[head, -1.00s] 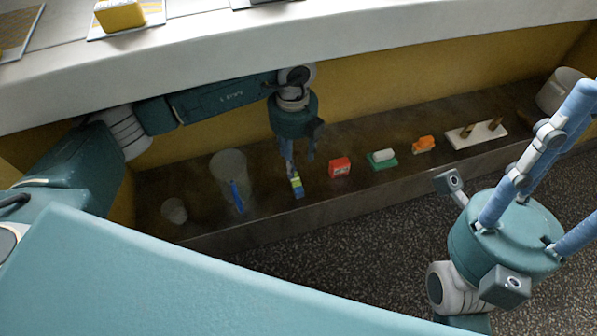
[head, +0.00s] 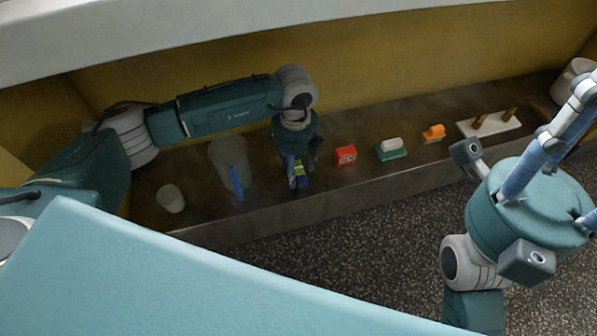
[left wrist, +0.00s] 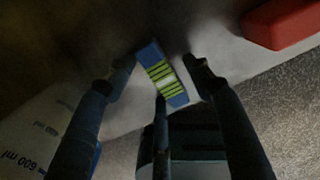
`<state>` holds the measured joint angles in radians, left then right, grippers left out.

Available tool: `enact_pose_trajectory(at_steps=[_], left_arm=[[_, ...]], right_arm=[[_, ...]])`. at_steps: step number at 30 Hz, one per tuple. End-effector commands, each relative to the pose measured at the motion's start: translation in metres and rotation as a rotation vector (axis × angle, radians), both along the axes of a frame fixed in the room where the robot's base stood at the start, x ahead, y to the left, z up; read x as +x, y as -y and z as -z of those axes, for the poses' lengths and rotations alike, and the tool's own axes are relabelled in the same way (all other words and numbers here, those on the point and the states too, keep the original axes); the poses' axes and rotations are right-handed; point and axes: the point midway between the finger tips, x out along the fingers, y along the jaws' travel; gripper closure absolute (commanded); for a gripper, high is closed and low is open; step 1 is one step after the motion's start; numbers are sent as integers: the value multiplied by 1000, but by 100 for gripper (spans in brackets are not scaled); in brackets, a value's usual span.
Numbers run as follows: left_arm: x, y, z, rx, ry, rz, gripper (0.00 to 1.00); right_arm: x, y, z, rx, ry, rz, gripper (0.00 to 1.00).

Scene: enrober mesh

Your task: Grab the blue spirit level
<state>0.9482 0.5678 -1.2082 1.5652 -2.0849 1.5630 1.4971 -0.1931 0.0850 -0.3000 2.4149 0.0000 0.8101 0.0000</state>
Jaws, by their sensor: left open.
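The blue spirit level (left wrist: 163,76) has a yellow-green striped middle and lies on the dark ledge. In the left wrist view it sits between the fingertips of my left gripper (left wrist: 158,72), with a gap to the fingers on both sides. In the head view the level (head: 299,182) is partly hidden by my left gripper (head: 301,168), which points down over it, open and empty. My right gripper (head: 545,155) is at the right, away from the ledge, its fingers pointing up and partly cut off by the frame edge.
A clear beaker (head: 228,158) with a blue strip (head: 236,184) stands left of the level, with a small whitish cup (head: 170,198) farther left. A red box (head: 346,156), green-and-white item (head: 391,149), orange item (head: 433,133) and white pegged board (head: 483,126) lie rightward. A yellow wall is behind.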

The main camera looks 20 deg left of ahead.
Motion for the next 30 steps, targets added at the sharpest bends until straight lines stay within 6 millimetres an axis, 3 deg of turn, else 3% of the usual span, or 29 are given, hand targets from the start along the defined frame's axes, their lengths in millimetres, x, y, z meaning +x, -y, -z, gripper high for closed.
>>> enact_pose_trajectory(at_steps=[4,12,20,23,30], left_arm=[[0,0,-1,0,0,0,48],[0,0,-1,0,0,0,98],[0,0,-4,-1,1,0,98],[1,0,-17,-1,2,0,98],[1,0,-67,-1,3,0,98]], right_arm=[[0,0,-1,0,0,0,60],[0,0,0,0,-1,0,60],[0,0,-2,0,0,-1,60],[-2,1,-6,3,-1,-1,60],[-3,3,4,7,-82,-4,60]])
